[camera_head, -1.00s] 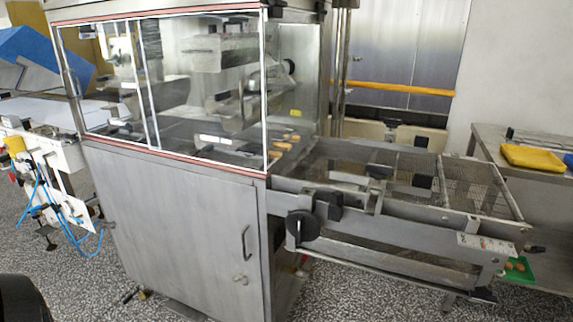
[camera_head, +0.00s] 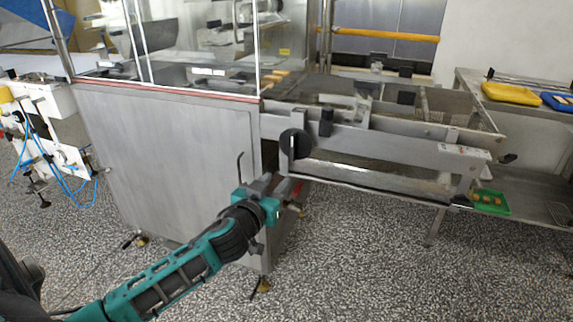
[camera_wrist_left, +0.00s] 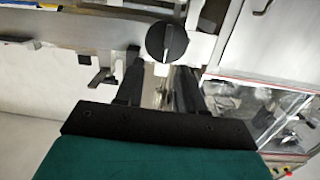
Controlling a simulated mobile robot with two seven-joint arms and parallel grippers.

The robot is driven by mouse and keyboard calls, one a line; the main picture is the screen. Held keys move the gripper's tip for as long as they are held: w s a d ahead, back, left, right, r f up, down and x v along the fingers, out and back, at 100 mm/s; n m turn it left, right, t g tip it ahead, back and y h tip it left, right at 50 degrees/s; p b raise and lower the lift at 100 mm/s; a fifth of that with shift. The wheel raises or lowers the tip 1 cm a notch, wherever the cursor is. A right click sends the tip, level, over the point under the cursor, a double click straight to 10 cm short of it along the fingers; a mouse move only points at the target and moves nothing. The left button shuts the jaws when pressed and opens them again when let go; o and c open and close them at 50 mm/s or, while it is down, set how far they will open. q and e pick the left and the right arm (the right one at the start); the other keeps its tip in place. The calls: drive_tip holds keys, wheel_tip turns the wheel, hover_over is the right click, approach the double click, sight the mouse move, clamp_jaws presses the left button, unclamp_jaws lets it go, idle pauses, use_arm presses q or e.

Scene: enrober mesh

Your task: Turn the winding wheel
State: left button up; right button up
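The winding wheel (camera_head: 295,144) is a round black knob on the near side of the machine's steel conveyor frame, beside the cabinet. It also shows in the left wrist view (camera_wrist_left: 167,42), at the top centre, with a lighter bar-shaped mark across its face. My left gripper (camera_head: 291,193) is below the wheel and in front of the cabinet's right edge in the head view. In the left wrist view its two dark fingers (camera_wrist_left: 157,72) are apart with nothing held between them. The wheel lies beyond the fingertips, and no contact shows. My right gripper is not in view.
The steel cabinet (camera_head: 165,170) with a protruding handle stands left of the wheel. The conveyor frame (camera_head: 400,148) runs right, with black clamps above. A side table holds a yellow tray (camera_head: 511,93) and a blue tray (camera_head: 558,101). A green tray (camera_head: 490,202) sits lower. Speckled floor in front is open.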

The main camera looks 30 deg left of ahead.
sight(292, 143)
use_arm(q)
drive_tip(key=shift+n+t+y, duration=0.4)
drive_tip(key=r+x, duration=0.1)
drive_tip(key=x, duration=0.8)
drive_tip(key=a+r+b+x, duration=0.1)
drive_tip(key=x, duration=0.3)
drive_tip(key=shift+w+a+r, duration=0.1)
drive_tip(key=shift+w+r, duration=0.15)
drive_tip(key=shift+r, duration=0.15)
drive_tip(key=shift+c, duration=0.4)
clamp_jaws()
